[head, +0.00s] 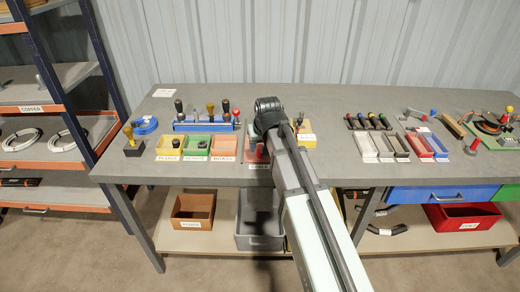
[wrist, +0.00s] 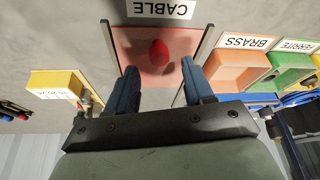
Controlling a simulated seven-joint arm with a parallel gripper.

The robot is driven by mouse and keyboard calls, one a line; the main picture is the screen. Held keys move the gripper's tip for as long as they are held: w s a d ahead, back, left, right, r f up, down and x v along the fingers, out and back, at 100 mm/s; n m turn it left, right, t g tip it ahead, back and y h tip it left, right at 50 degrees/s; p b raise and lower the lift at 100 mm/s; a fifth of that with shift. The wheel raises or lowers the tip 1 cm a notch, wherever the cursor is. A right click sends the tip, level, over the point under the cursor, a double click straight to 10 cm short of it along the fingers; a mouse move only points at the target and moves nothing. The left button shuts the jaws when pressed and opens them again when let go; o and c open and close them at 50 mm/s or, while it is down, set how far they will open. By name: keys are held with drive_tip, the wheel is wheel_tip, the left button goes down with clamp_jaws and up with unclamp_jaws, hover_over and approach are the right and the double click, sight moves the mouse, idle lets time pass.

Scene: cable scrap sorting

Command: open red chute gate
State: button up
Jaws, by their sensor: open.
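The red chute gate (wrist: 135,42) is a flat red plate between two grey side rails in the wrist view, with a round red knob (wrist: 159,49) on it. A white CABLE label (wrist: 162,9) lies beyond its edge. My gripper (wrist: 159,68) is open, its two blue fingers to either side of the knob's line; I cannot tell how near they are in height. In the head view, the gate (head: 250,157) shows only in part behind my arm, and my fingertips are hidden.
Orange BRASS (head: 224,146), green (head: 196,146) and yellow (head: 170,146) bins stand left of the gate. A blue tool rack (head: 200,126) is behind them. A yellow labelled block (head: 301,139) stands close on the right. A grey bin (head: 258,233) sits on the shelf below.

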sight(259, 151)
drive_tip(key=shift+x, duration=1.55)
drive_tip(key=shift+c, duration=0.4)
clamp_jaws()
